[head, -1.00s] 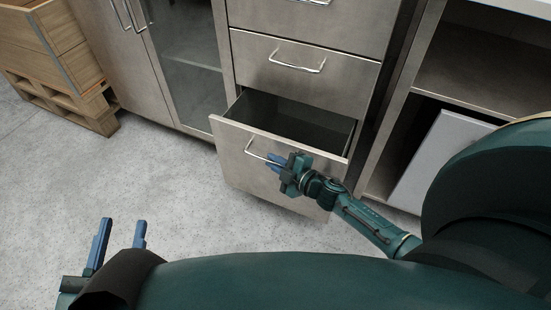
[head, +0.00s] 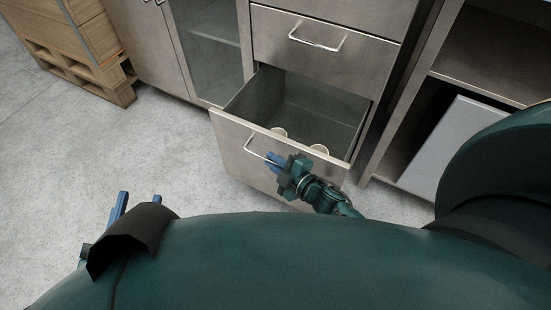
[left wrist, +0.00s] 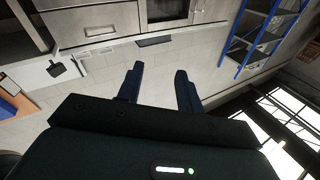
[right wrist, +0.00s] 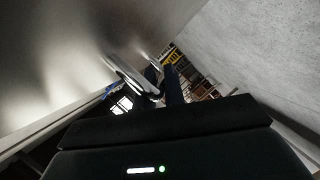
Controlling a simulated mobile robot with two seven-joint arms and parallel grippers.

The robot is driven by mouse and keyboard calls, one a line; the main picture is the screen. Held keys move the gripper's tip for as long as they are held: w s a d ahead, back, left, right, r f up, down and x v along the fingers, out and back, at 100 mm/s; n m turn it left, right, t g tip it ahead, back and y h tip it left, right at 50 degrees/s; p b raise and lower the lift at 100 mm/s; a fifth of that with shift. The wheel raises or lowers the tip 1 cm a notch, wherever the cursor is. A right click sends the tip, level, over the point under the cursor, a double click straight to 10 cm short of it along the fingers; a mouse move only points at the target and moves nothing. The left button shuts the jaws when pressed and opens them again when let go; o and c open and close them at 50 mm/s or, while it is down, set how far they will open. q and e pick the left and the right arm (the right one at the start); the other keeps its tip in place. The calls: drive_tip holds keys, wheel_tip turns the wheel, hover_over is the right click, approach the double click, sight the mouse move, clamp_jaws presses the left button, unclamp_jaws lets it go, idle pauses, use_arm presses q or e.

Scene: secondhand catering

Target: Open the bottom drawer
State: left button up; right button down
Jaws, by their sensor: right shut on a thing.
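The bottom drawer (head: 235,151) of the steel cabinet is pulled well out in the head view, and its grey inside shows. Two pale round items (head: 279,133) lie in it near the front panel. My right gripper (head: 274,160) is shut on the drawer's handle (head: 254,148). In the right wrist view the bright handle (right wrist: 130,77) passes between the fingers (right wrist: 161,84). My left gripper (head: 138,207) is apart from the cabinet, low at the left of the head view. In the left wrist view its two fingers (left wrist: 159,88) are spread with nothing between them.
The drawer above (head: 325,48) is shut. A glass-door cabinet (head: 212,50) stands left of the drawers. Wooden crates on a pallet (head: 85,75) stand at the far left. An open shelf unit (head: 480,75) stands at the right. The floor (head: 130,150) left of the drawer is clear.

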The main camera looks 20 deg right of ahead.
drive_tip(key=c, duration=1.5)
unclamp_jaws()
drive_tip(key=shift+s, duration=0.1)
use_arm(q)
drive_tip(key=g+y+p, duration=0.1)
drive_tip(key=a+n+y+p, duration=0.1)
drive_tip(key=p, duration=0.1)
drive_tip(key=shift+w+a+f+g, duration=0.1)
drive_tip(key=shift+w+a+g, duration=0.1)
drive_tip(key=shift+g, duration=0.2)
use_arm(e)
drive_tip(key=v, duration=1.3)
use_arm(q)
drive_tip(key=shift+n, duration=0.3)
use_arm(e)
drive_tip(key=shift+r, duration=0.2)
